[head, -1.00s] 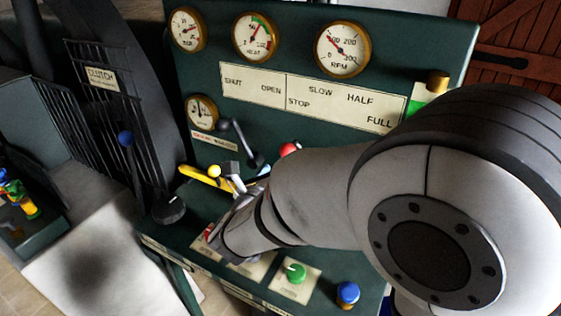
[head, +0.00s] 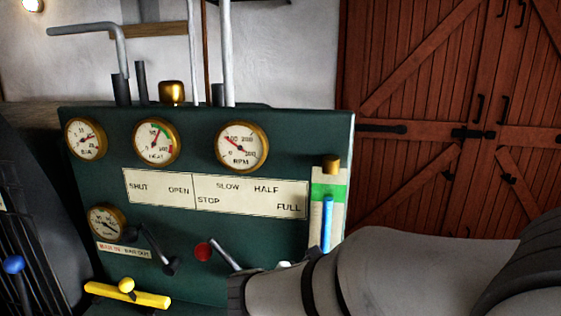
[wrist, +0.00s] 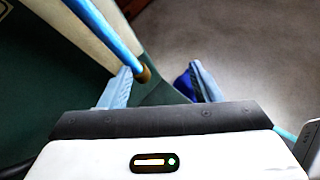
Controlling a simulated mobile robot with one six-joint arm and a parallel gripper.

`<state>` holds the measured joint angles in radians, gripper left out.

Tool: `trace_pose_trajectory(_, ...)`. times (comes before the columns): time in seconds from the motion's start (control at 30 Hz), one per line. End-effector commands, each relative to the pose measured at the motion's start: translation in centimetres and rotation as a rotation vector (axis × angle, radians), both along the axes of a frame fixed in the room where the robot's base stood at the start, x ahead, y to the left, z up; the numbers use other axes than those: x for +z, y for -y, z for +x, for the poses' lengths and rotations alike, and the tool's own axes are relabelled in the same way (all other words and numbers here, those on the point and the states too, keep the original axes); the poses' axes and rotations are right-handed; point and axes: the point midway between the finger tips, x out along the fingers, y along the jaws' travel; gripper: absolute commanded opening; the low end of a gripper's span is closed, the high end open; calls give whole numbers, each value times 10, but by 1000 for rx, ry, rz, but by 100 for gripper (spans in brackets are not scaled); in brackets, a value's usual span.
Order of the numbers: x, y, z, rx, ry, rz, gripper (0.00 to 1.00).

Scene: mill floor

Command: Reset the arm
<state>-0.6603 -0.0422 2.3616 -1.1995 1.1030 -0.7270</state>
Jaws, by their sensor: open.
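My gripper (wrist: 160,68) shows in the wrist view with its two pale blue fingers spread apart and nothing held between them. The blue sight tube (wrist: 108,28) with its brass end runs down close to the left finger; I cannot tell whether they touch. A dark blue thing (wrist: 184,86) shows beyond and between the fingers. In the head view, my grey arm reaches in from the lower right, in front of the green panel (head: 90,180). The fingers cannot be made out there. The same sight tube (head: 327,224) stands at the panel's right edge, above my arm.
Levers with a red knob (head: 203,252) and a black knob (head: 168,266) stick out left of my arm. A yellow handle (head: 127,295) and a blue-knobbed lever (head: 14,265) are farther left. Gauges, including the RPM gauge (head: 241,147), line the panel's top. Wooden doors (head: 440,110) stand behind right.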

Motion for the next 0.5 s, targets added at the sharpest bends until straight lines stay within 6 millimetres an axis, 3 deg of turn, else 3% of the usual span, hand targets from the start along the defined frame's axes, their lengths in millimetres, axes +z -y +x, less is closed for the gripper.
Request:
trace_pose_trajectory(0.03,-3,28,-15,-164,19,131,57)
trace_pose_trajectory(0.1,-11,54,-38,-389,52,314,57)
trace_pose_trajectory(0.2,-20,77,-70,-715,120,568,57)
trace_pose_trajectory(0.33,-25,86,-104,-1132,235,881,57)
trace_pose_trajectory(0.5,-23,82,-126,-1556,377,1199,57)
